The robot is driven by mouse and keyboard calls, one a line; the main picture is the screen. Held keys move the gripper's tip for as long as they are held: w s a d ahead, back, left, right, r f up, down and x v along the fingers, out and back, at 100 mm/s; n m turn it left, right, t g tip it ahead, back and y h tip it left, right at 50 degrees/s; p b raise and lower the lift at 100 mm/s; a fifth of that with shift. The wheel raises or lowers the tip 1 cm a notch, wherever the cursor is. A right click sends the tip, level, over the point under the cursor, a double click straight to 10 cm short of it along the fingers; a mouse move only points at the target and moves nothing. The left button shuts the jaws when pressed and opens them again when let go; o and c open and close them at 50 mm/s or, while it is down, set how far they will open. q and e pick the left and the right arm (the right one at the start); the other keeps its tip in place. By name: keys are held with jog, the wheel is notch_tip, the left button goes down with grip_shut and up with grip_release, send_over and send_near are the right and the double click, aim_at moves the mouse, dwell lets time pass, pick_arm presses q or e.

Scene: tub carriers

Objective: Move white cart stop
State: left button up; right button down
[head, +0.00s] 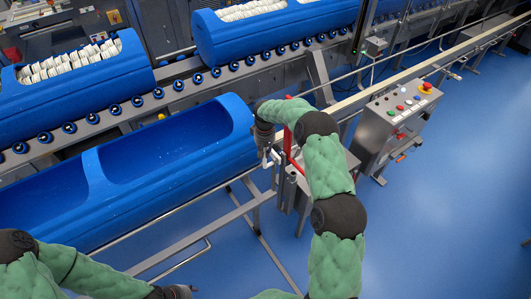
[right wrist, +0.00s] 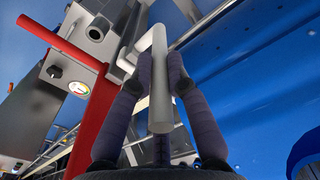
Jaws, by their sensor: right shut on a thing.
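The white cart stop (head: 271,159) is a bent white bar at the right end of the near blue tub (head: 217,150). In the right wrist view the white cart stop (right wrist: 159,85) stands upright between both dark fingers. My right gripper (head: 266,150) is shut on it; the gripper also shows close up in the right wrist view (right wrist: 159,72). The stop's mounting is partly hidden behind the fingers. My left gripper (head: 178,291) is at the bottom edge of the head view, away from the stop; its fingers are too cut off to read.
A red lever (head: 288,147) stands close right of my right gripper, and in the right wrist view it is left of the fingers. A control box (head: 398,115) with buttons stands further right. Loaded blue tubs (head: 75,92) sit on the rear roller rail.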

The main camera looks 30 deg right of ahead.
jog(key=shift+w+r, duration=0.15)
jog(key=shift+w, duration=0.1)
jog(key=c, duration=1.2)
grip_release()
notch_tip(320, 180, up, 12)
jog(key=shift+s+f, duration=0.15)
